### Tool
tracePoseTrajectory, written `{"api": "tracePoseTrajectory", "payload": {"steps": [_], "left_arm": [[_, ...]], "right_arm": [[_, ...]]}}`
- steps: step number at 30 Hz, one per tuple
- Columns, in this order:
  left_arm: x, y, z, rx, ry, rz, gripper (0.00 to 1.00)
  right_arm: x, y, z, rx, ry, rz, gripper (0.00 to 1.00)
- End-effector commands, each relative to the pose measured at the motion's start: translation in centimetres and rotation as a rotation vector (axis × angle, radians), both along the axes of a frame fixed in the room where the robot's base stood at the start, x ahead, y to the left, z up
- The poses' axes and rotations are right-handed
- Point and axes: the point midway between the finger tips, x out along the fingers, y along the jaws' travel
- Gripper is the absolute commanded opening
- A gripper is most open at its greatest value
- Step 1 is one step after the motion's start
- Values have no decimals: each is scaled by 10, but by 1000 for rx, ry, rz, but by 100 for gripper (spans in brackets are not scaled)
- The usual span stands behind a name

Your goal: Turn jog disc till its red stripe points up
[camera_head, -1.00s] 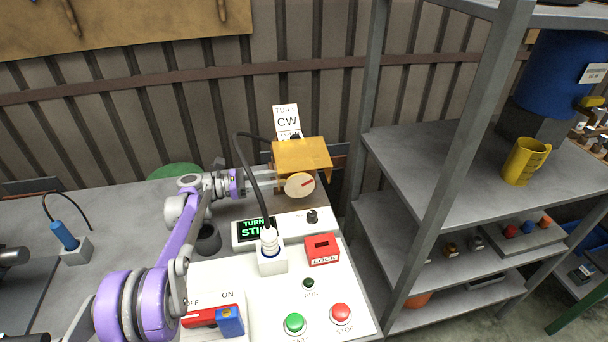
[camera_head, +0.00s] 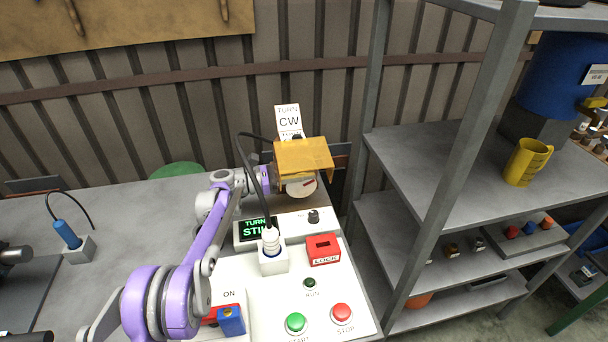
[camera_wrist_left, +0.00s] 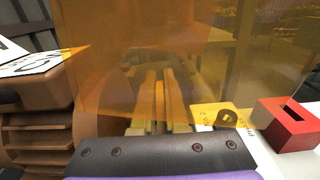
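The jog disc (camera_head: 303,189) is a pale round disc under the front edge of an amber see-through guard (camera_head: 304,157). Its red stripe (camera_head: 309,183) points right and slightly up; the guard and my gripper hide part of the disc. My left gripper (camera_head: 282,183) is at the disc's left side, under the guard. In the left wrist view its two fingers (camera_wrist_left: 163,100) run close together behind the amber sheet. Whether they touch the disc or are fully shut I cannot tell. The disc is not clear in that view. My right gripper is out of view.
A card (camera_head: 289,121) above the guard reads "TURN CW". A display (camera_head: 254,229), a white plug (camera_head: 271,246) with a black cable and a red LOCK block (camera_head: 323,249) sit close in front. A grey shelf (camera_head: 445,160) stands to the right.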

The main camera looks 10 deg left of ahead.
Motion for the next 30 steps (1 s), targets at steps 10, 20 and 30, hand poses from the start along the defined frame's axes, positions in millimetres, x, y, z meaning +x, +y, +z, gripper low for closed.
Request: {"api": "tracePoseTrajectory", "payload": {"steps": [10,20,30], "left_arm": [[0,0,0,-1,0,0,0],[-2,5,0,-120,-38,0,0],[-2,5,1,-119,-39,0,33]], "right_arm": [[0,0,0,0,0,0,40],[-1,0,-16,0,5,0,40],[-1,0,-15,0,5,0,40]]}}
